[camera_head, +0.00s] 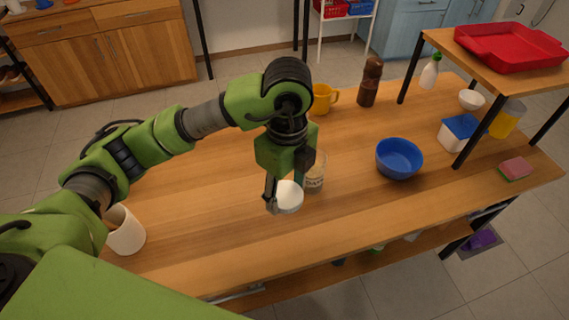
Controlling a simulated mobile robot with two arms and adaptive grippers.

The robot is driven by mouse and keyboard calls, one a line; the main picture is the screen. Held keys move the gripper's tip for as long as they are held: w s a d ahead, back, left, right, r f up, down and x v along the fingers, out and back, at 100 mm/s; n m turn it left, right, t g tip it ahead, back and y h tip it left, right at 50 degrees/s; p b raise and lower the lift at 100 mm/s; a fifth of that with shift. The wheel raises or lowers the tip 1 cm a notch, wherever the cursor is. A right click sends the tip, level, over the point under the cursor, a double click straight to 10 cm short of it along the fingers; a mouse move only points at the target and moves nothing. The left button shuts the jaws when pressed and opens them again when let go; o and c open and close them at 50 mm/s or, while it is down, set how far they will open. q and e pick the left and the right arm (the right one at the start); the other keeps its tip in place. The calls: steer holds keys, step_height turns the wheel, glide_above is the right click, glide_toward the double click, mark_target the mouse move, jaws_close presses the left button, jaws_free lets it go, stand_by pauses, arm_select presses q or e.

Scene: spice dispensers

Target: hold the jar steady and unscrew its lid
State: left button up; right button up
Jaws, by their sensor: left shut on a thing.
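A clear jar (315,182) with a printed label stands upright on the wooden table, partly behind my gripper. No lid shows on the part of its top that I can see. My left gripper (286,188) is shut on a round white lid (288,199), just left of and in front of the jar. The fingers cover part of the lid's edge. I cannot tell how far above the table the lid is, or whether a finger touches the jar. My right gripper is not in view.
A blue bowl (399,158) stands to the right. A yellow mug (322,99) and a dark pepper mill (370,83) stand behind. A white cup (125,231) is near the left edge. A shelf with a red tray (510,47) rises at the right. The table's front middle is clear.

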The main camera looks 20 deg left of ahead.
arm_select(q)
steer(key=n, duration=0.3)
steer(key=shift+s+d, duration=0.15)
steer(key=shift+d, duration=0.05)
steer(key=shift+n, duration=0.3)
steer(key=w+a+f, duration=0.1)
steer(key=w+f, duration=0.2)
steer(key=w, duration=0.1)
steer(key=w+a+f, duration=0.2)
steer(key=w+f, duration=0.1)
steer(key=w, duration=0.1)
steer(key=w+a+f, duration=0.2)
steer(key=w+f, duration=0.1)
steer(key=w, duration=0.1)
steer(key=shift+a, duration=0.25)
steer(key=shift+w+a+f, duration=0.1)
steer(key=shift+f, duration=0.05)
steer(key=f, duration=0.1)
steer(key=f+p, duration=0.1)
steer(key=f, duration=0.1)
steer(key=shift+w+p, duration=0.25)
steer(key=shift+p, duration=0.05)
steer(key=shift+a+f, duration=0.1)
steer(key=shift+f, duration=0.2)
